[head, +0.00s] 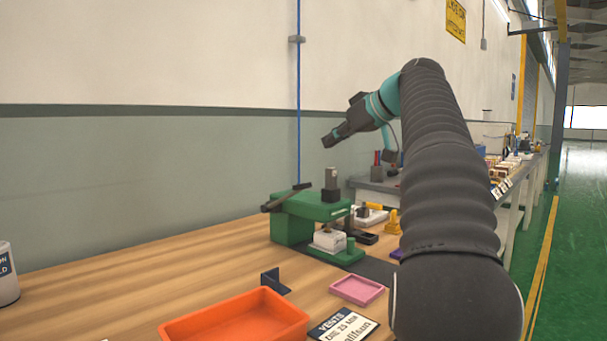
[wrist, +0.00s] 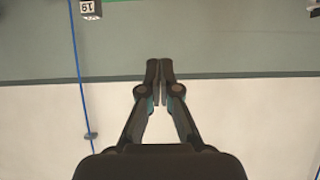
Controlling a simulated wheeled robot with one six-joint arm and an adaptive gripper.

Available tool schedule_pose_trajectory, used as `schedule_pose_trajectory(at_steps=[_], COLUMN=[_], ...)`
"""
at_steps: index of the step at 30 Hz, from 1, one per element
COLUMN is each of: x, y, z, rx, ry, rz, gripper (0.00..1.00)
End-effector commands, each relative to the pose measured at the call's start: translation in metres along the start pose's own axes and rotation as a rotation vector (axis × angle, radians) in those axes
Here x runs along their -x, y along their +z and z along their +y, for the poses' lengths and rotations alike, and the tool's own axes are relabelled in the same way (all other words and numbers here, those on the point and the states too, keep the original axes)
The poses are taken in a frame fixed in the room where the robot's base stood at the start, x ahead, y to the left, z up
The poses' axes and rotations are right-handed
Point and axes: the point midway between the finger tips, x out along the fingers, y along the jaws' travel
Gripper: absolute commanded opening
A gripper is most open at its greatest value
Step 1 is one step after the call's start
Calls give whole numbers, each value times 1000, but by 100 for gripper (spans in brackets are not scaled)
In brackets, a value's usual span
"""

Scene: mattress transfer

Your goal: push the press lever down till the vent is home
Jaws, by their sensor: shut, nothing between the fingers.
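The green press (head: 296,221) stands on the wooden bench against the wall. Its dark lever (head: 287,197) slants up to the right across the press's left side. A dark upright block (head: 331,184) with a paler top stands above the press head. A small white piece (head: 328,238) sits low at the front of the press, under the head; whether it is the vent or its holder I cannot tell. My gripper (head: 328,143) is above the press, apart from it, pointing left and down. In the wrist view my gripper (wrist: 159,70) has its fingertips together and empty.
An orange tray (head: 235,322), a pink tray (head: 357,289), a dark bracket (head: 275,281) and a vents label card (head: 343,328) lie in front of the press. A yellow piece (head: 393,222) stands right of it. A blue wall line (head: 299,95) runs behind. Space around my gripper is clear.

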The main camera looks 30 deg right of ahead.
Motion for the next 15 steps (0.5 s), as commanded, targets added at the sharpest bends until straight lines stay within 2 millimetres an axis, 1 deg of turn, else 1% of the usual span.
schedule_pose_trajectory(at_steps=[5,8,11,15], x=[-1,-5,-16,-40], y=[0,0,1,1], z=[0,0,0,0], rx=[-1,-1,-2,-2], ry=[0,-2,-3,-4], rz=[0,-1,-1,-2], gripper=[0,0,0,0])
